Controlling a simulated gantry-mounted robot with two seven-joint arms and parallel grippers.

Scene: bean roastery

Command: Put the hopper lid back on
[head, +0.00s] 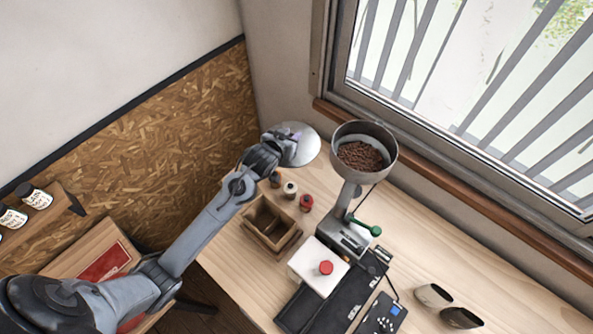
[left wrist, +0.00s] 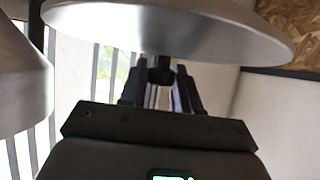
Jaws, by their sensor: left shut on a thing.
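The hopper lid (head: 303,146) is a round, silvery metal disc held in the air just left of the hopper. It also shows large across the top of the left wrist view (left wrist: 170,30), with a dark knob between the fingers. My left gripper (head: 290,147) is shut on the lid's knob; the fingers also show in the left wrist view (left wrist: 160,88). The hopper (head: 341,135) is an open metal bowl with brown beans inside, on top of the grinder (head: 345,225). The lid is beside the hopper, apart from it. My right gripper is not in view.
Below the lid, small jars (head: 306,203) and a wooden box (head: 270,226) stand on the table. The window sill (head: 420,175) runs close behind the hopper.

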